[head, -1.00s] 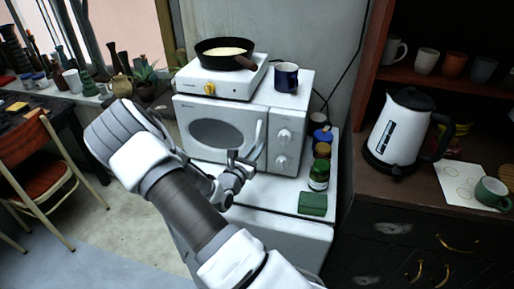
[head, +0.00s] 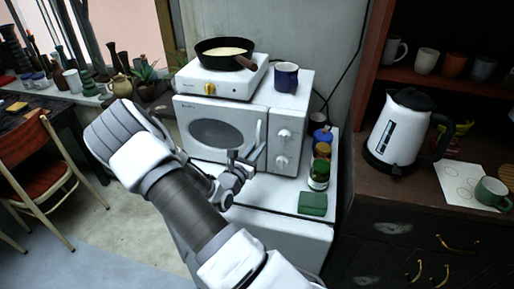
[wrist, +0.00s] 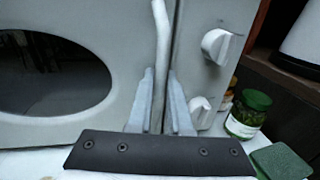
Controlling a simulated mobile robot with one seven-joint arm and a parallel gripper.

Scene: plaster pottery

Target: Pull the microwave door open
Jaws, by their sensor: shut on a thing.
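The white microwave (head: 284,158) stands on a white cabinet, with its dark oval window door (head: 215,131) facing me. The door looks shut or nearly shut in the head view. The door handle (wrist: 161,50) is a pale upright bar at the door's right edge. My gripper (head: 245,157) is at the lower part of the handle. In the wrist view my gripper (wrist: 161,100) has one finger on each side of the bar and is shut on it. In the head view my arm hides the lower left of the microwave.
A white hotplate (head: 225,82) with a black pan (head: 207,50) and a blue mug (head: 286,77) stand on the microwave. Jars (head: 319,176) and a green block (head: 312,204) sit to its right. A kettle (head: 400,132) stands on the dark cabinet.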

